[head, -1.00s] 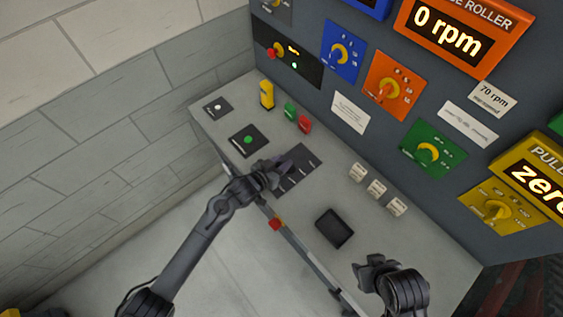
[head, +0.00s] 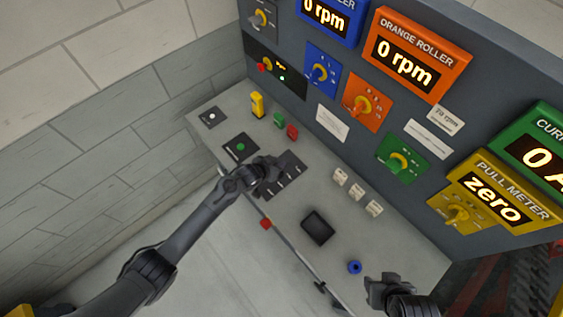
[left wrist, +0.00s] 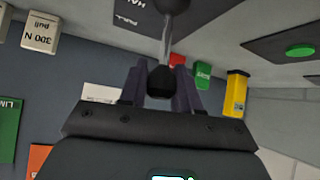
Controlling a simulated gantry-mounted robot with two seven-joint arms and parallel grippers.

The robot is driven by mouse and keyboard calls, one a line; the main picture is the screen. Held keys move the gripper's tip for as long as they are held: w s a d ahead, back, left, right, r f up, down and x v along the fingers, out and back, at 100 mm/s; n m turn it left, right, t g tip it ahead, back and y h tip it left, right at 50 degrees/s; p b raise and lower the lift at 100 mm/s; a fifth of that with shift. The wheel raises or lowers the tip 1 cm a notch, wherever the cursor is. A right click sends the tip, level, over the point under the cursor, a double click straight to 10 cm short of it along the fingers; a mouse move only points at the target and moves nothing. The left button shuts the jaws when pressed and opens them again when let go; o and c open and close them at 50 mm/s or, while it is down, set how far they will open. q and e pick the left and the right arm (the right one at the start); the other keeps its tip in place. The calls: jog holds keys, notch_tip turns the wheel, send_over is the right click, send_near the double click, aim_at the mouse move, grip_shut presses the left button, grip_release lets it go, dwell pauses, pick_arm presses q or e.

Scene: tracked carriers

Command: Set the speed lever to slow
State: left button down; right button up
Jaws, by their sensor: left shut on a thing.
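The dark lever plate (head: 287,182) with pale marks lies on the console top. My left gripper (head: 268,172) is over the plate's left end and hides most of the lever in the head view. In the left wrist view, the lever (left wrist: 166,45) has a thin metal shaft and a black knob. The left gripper (left wrist: 160,90) is shut on that knob, with a finger on either side. The lever's exact setting cannot be read. My right gripper (head: 385,290) is at the lower right, over the console's front, and its jaws are unclear.
A black pad (head: 317,227), a blue ring-like part (head: 355,267) and pale labelled blocks (head: 357,192) are to the right. The orange display (head: 405,62) reads 0 rpm.

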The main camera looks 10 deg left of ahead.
pick_arm(q)
jog(key=c, duration=0.9)
grip_release()
jog(key=shift+p+v, duration=0.55)
jog(key=shift+v, duration=4.9)
jog(key=shift+s+f, duration=0.1)
